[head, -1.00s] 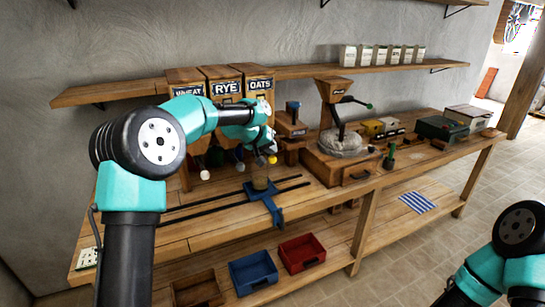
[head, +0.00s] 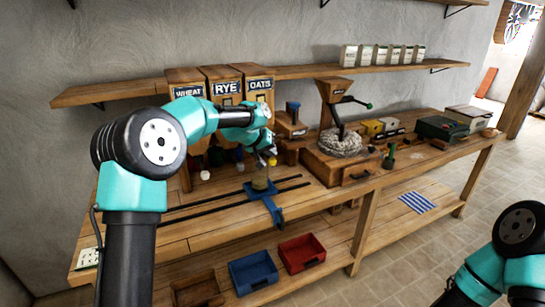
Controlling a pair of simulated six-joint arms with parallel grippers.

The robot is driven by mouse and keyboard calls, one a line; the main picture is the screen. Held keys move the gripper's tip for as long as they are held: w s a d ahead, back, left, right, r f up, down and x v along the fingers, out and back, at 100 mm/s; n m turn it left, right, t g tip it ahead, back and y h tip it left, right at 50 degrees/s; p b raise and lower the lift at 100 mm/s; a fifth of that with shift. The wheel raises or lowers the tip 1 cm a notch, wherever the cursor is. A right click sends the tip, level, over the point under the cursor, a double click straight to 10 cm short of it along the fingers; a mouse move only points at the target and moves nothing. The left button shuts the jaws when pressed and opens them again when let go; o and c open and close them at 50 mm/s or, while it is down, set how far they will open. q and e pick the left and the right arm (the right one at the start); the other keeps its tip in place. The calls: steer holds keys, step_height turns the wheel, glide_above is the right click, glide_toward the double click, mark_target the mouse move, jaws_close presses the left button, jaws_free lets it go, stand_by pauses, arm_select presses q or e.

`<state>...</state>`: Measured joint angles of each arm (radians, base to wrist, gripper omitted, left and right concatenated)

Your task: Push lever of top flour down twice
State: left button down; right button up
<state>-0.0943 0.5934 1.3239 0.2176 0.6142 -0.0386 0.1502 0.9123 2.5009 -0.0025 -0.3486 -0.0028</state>
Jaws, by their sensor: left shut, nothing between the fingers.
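Three wooden flour dispensers stand in a row, labelled WHEAT (head: 189,91), RYE (head: 226,87) and OATS (head: 259,84). Levers with round knobs stick out below them: a white knob (head: 205,175) on the left, and a yellow knob (head: 272,161) on the right under OATS. My left gripper (head: 266,150) is shut and empty, just above the yellow knob; I cannot tell whether they touch. My left arm hides part of the dispenser fronts and levers. A small cup (head: 260,183) sits on a blue carriage (head: 263,198) below the gripper. My right gripper is out of view.
A mill (head: 340,143) with a crank stands right of the dispensers. Dark rails (head: 195,211) run along the bench under the levers. Blue (head: 253,271) and red (head: 302,253) bins sit on the lower shelf. A blue striped cloth (head: 417,202) lies to the right.

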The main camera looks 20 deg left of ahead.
mark_target(270, 158)
arm_select(q)
steer(key=shift+f, duration=1.95)
stand_by(2.2)
steer(key=shift+r, duration=0.1)
stand_by(0.5)
steer(key=shift+r, duration=2.95)
steer(key=shift+r, duration=2.5)
